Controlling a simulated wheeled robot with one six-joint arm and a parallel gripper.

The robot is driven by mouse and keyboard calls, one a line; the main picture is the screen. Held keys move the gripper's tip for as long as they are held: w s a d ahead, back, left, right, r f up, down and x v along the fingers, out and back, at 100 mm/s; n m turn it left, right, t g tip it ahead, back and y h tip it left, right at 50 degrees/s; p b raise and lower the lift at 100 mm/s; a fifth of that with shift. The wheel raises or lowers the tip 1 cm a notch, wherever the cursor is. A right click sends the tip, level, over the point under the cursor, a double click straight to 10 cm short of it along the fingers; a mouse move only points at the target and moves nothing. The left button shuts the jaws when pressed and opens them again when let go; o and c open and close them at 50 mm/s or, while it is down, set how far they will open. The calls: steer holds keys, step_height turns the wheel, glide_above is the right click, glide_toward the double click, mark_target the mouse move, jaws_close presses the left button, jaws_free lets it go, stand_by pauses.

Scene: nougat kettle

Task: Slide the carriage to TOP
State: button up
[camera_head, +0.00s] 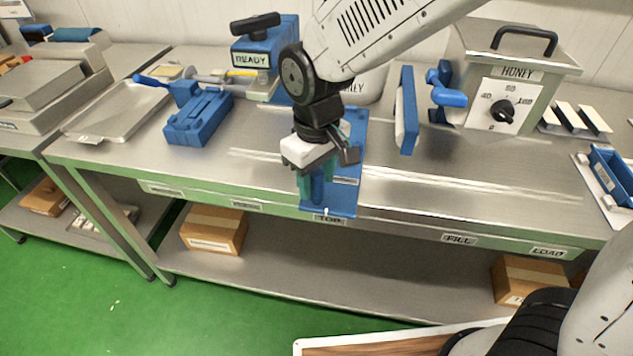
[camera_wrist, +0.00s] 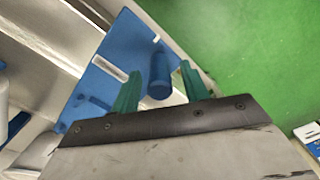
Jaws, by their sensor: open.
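A long blue plate (camera_head: 345,197) lies on the steel bench and reaches its front edge, above a label reading TOP (camera_head: 329,218). An upright blue cylindrical handle (camera_head: 317,190) stands near the plate's front end; I take it for the carriage's handle. My gripper (camera_head: 316,188) points down over it, with teal fingers open. In the wrist view the handle (camera_wrist: 159,78) shows between the fingers (camera_wrist: 160,70), with a gap at its right; contact on the left cannot be told. The plate (camera_wrist: 108,62) has a pale label strip. My gripper hides part of the plate.
A blue fixture (camera_head: 198,117) and the READY device (camera_head: 262,55) stand to the left. Bench labels FILL (camera_head: 459,239) and LOAD (camera_head: 548,253) are right of TOP. Bare bench lies right of the plate.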

step_height(320, 180, up, 6)
steer(key=shift+r, duration=0.1)
stand_by(0.5)
steer(key=s+d+r+m, duration=0.3)
steer(key=s+d, duration=0.4)
steer(key=d, duration=0.4)
steer(key=s+d+r+m+t, duration=0.1)
steer(key=s+d+r+m, duration=0.1)
steer(key=s+d+m, duration=0.3)
steer(key=s+d, duration=0.3)
steer(key=d, duration=0.4)
steer(key=shift+d+r, duration=0.25)
steer(key=shift+r, duration=0.15)
steer(key=shift+s, duration=0.1)
stand_by(0.3)
